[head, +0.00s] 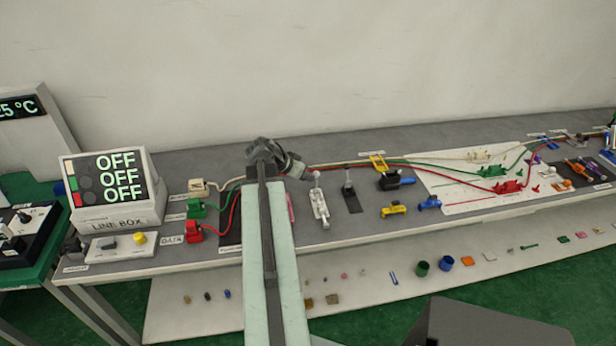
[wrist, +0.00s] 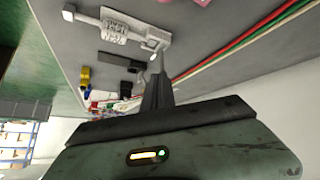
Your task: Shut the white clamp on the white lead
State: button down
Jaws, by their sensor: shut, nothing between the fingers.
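A white lever clamp (head: 320,212) stands on the grey bench, with its arm and knob raised at the back. In the wrist view the clamp (wrist: 122,28) shows at the upper left. My gripper (head: 303,172) is shut and empty just left of the clamp's raised end. In the wrist view its closed fingers (wrist: 156,85) point up at the clamp's knob; whether they touch I cannot tell. The white lead (head: 430,159) runs along the back to the right. A pale piece (head: 480,156) lies by it on a white board. I cannot tell where the lead meets a clamp.
A line box (head: 105,188) at left reads OFF on three lines. White, green and red plugs (head: 194,231) stand beside it. A black clamp (head: 349,190) stands right of the white one. Green and red leads (wrist: 235,45) run close to my fingers. Yellow and blue pieces (head: 393,210) lie farther right.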

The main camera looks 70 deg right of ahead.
dwell(0.3)
jog(key=shift+r+p, duration=0.8)
jog(key=w+a+r+p, duration=0.6)
jog(key=w+r+p, duration=0.1)
jog(key=shift+r+p, duration=0.3)
jog(key=shift+a, duration=0.1)
